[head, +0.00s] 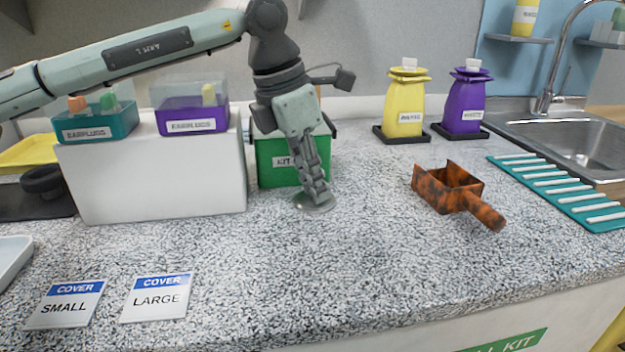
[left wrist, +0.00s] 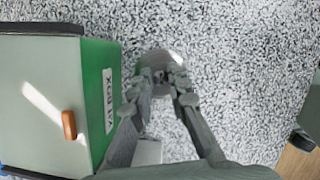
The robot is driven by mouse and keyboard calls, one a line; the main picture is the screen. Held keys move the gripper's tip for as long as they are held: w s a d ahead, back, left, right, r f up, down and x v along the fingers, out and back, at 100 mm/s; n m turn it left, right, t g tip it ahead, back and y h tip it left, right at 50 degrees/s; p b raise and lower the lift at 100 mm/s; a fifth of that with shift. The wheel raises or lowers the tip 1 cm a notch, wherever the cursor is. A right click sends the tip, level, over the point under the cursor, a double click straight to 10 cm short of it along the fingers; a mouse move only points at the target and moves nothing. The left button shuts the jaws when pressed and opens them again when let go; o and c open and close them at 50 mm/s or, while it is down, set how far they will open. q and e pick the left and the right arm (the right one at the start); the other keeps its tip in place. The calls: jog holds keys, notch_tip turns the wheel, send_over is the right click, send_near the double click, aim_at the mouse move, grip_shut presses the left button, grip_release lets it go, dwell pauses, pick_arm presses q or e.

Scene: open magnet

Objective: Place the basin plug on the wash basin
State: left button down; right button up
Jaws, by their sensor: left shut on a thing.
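The basin plug (head: 312,206) is a small round metallic disc at the counter's middle, in front of the green kit box. My left gripper (head: 318,192) points down over it with its fingers closed on its upper part. In the left wrist view the plug (left wrist: 161,58) shows between the fingertips of the left gripper (left wrist: 163,80). The plug's underside is hidden, so I cannot tell whether it touches the counter. The steel wash basin (head: 580,140) with its tap is at the far right back. My right gripper is not in view.
The green kit box (head: 277,162) stands close behind the left gripper. The front middle counter is clear.

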pick_arm(q)
jog(key=c, duration=1.5)
grip_release()
jog(key=shift+o, duration=0.2)
